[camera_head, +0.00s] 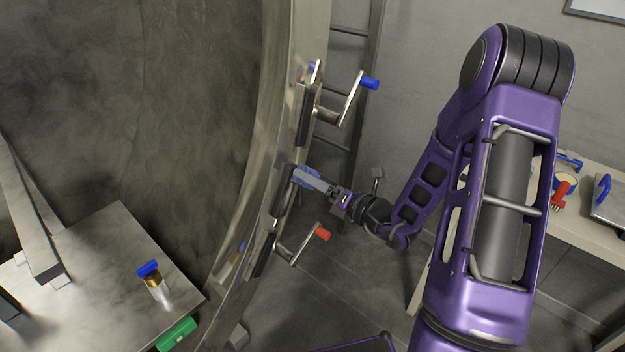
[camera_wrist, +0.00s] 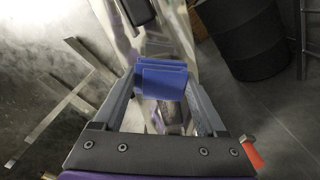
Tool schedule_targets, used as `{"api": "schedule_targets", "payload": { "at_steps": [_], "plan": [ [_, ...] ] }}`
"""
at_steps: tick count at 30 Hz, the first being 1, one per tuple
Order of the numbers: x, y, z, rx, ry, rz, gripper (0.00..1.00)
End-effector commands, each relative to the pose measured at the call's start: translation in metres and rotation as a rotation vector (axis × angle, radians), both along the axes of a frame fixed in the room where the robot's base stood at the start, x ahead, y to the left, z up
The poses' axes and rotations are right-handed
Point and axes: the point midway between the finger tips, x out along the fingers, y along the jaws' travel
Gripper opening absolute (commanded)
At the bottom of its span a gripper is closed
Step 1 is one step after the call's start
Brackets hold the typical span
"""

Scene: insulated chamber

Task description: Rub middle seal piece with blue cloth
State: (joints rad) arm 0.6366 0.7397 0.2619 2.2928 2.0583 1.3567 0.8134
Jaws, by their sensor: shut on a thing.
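The blue cloth (camera_wrist: 162,80) is folded and held between the two fingers of my gripper (camera_wrist: 160,92). In the head view my gripper (camera_head: 312,180) reaches left to the metal chamber rim, and the cloth (camera_head: 304,176) is at the dark middle seal piece (camera_head: 282,190). The cloth looks very close to or against that piece; contact is not clear. My fingers and the cloth hide part of it. One dark seal piece (camera_head: 306,112) sits above it and another (camera_head: 264,255) below it on the rim.
A crank with a blue handle (camera_head: 369,83) juts from the rim above my gripper, and one with a red handle (camera_head: 322,233) below. A bench (camera_head: 590,215) with tools stands at right. Inside the chamber, a metal table (camera_head: 105,250) holds a blue-topped cylinder (camera_head: 153,280).

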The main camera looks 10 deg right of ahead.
Motion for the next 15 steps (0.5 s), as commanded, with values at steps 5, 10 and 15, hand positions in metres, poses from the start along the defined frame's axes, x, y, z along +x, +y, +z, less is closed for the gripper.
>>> {"api": "schedule_targets", "payload": {
  "at_steps": [5, 10, 15],
  "plan": [
    [0.0024, 0.0021, 0.0, 0.0, 0.0, 0.001, 0.29],
    [0.0051, 0.0043, -0.0001, 0.0, 0.0, 0.001, 0.29],
    [0.0081, 0.0064, 0.0, 0.0, 0.0, 0.001, 0.29]
  ]
}}
